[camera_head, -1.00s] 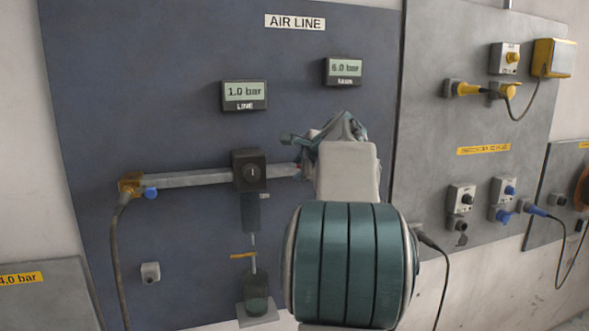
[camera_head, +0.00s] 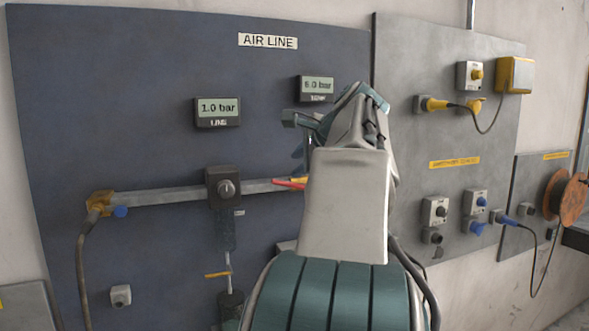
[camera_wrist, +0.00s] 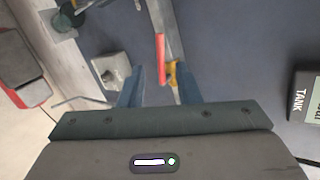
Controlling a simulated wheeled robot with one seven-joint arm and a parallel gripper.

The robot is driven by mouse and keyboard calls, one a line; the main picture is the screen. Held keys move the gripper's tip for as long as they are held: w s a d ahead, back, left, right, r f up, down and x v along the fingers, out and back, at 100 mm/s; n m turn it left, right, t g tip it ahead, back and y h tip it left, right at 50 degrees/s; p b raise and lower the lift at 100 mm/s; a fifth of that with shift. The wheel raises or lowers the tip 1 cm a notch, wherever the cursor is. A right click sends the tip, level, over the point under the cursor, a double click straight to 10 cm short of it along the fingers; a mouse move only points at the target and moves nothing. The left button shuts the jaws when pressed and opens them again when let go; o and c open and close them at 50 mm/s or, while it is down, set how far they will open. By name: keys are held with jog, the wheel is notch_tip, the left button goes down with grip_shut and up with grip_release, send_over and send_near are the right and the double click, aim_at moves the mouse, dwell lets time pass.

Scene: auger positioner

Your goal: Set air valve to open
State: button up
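The air valve has a red lever (camera_head: 290,183) at the right end of the grey pipe, partly hidden by my arm. In the wrist view the red lever (camera_wrist: 161,58) lies nearly along the pipe, beside a yellow fitting (camera_wrist: 173,75). My gripper (camera_head: 297,135) is above the lever in the head view. In the wrist view my gripper (camera_wrist: 158,75) is open, with its two blue fingers apart. The near end of the lever and the yellow fitting show in the gap between them. I cannot tell whether the fingers reach around the lever. Nothing is held.
The line display (camera_head: 218,111) reads 1.0 bar. The tank display (camera_head: 317,88) reads 6.0 bar and sits close to my gripper. A grey panel (camera_head: 400,120) with plugs stands at the right.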

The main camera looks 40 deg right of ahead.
jog(key=c, duration=0.6)
jog(key=shift+s+n, duration=0.1)
jog(key=shift+n, duration=0.2)
grip_shut()
jog(key=n+b, duration=0.2)
jog(key=n, duration=1.5)
send_near(283, 182)
jog(key=p+x, duration=0.3)
jog(key=x, duration=0.3)
jog(key=shift+w+d+f+p, duration=0.15)
jog(key=shift+w+f+p, duration=0.1)
jog(key=shift+w+p, duration=0.1)
